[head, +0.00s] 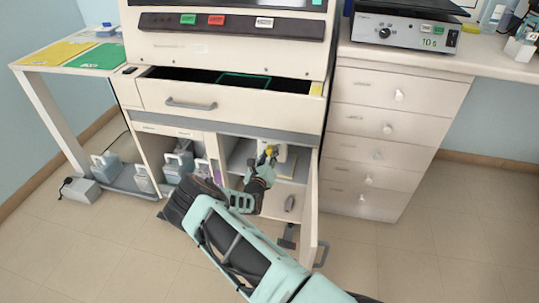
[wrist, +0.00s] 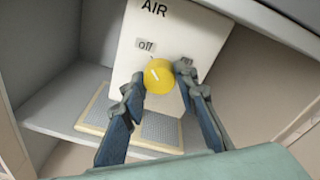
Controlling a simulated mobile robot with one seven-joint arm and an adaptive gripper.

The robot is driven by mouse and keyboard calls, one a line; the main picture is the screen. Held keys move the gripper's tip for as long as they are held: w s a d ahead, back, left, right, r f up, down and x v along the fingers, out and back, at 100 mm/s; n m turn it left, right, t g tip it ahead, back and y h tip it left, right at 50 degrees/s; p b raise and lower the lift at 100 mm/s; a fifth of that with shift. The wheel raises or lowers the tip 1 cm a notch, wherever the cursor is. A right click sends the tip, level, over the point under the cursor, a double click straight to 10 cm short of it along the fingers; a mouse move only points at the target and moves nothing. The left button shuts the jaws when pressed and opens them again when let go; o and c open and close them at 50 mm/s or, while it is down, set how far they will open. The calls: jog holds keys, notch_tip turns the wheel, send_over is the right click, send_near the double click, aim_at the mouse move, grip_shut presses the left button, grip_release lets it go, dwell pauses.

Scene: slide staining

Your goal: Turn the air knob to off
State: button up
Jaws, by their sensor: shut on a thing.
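The air knob is a round yellow knob with a white pointer line (wrist: 159,77) on a white panel marked AIR (wrist: 190,36). An "off" label (wrist: 146,45) sits above the knob, slightly left. The pointer line slants up and to the left, roughly toward that label. My gripper (wrist: 160,80) has one finger on each side of the knob and is shut on it. In the head view my gripper (head: 262,172) reaches into the open lower cabinet, and a bit of the yellow knob (head: 268,152) shows beyond it.
The cabinet door (head: 309,205) stands open just right of my arm. A drawer above (head: 215,105) is pulled out over the compartment. A framed mesh panel (wrist: 160,131) lies on the shelf below the knob. Grey containers (head: 178,160) stand in the left compartment.

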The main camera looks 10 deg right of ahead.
jog(key=shift+f, duration=0.1)
jog(key=o, duration=1.2)
jog(key=shift+c, duration=0.2)
jog(key=v, duration=1.2)
jog(key=shift+d, duration=0.1)
